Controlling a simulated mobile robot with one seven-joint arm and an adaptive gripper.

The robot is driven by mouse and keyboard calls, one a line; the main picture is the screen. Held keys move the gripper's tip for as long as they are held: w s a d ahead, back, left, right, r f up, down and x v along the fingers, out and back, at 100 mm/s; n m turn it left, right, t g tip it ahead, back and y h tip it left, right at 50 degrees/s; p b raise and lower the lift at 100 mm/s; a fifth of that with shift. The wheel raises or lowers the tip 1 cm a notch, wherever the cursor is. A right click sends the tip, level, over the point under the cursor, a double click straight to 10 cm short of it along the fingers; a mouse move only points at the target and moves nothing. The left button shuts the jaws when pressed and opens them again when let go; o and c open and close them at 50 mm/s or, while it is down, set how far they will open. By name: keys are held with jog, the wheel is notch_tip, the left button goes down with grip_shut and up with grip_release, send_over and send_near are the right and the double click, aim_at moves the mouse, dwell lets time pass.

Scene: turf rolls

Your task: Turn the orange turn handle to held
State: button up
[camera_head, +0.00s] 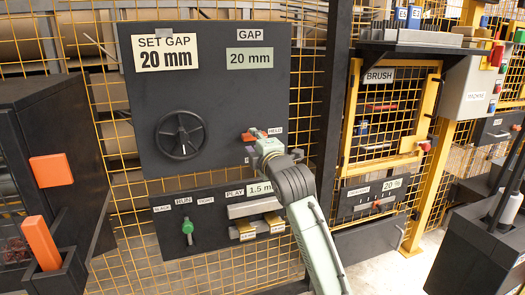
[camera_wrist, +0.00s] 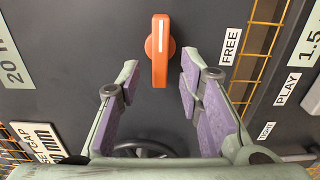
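The orange turn handle (camera_wrist: 161,50) is on a dark panel, in the top middle of the wrist view. It is an elongated knob with a white line along it, pointing up and down in that view. A FREE label (camera_wrist: 230,46) is to its right. My gripper (camera_wrist: 158,66) is open, its purple-padded fingers spread to the left and right of the handle with gaps on both sides. In the head view, the orange handle (camera_head: 249,136) shows only partly, behind my gripper (camera_head: 262,143). A HELD label (camera_head: 276,130) is beside it.
A black handwheel (camera_head: 181,135) is on the same panel, left of my gripper. Below is a smaller panel with a green knob (camera_head: 188,229) and a PLAY label (camera_head: 234,194). A dark post (camera_head: 331,110) stands to the right.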

jog(key=v, duration=0.9)
jog(key=shift+s, duration=0.1)
